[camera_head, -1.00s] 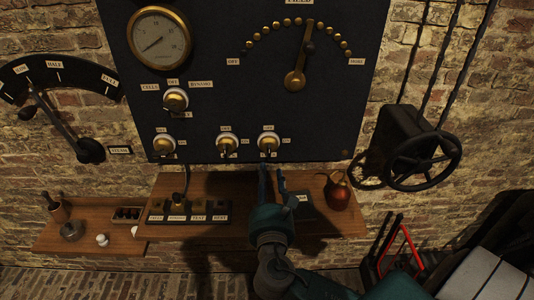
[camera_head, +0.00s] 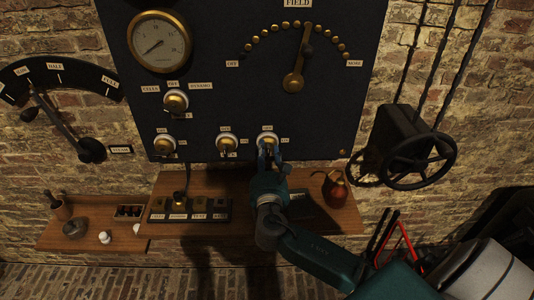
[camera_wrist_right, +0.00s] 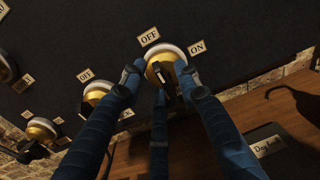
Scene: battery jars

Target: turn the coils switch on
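The rightmost lower switch (camera_head: 268,139) on the black panel has a pale rim, a brass body and a dark lever. In the right wrist view this switch (camera_wrist_right: 166,54) has an OFF plate (camera_wrist_right: 149,37) above it and an ON plate (camera_wrist_right: 196,47) to its right. Its lever is partly hidden, and its setting is unclear. My right gripper (camera_head: 271,156) is just below the switch in the head view. In the wrist view the gripper (camera_wrist_right: 158,77) is open, with fingertips on both sides of the switch; contact is unclear. My left gripper is not in view.
Similar switches (camera_head: 227,142) (camera_head: 164,144) sit to the left. A black handwheel (camera_head: 420,160) stands at right.

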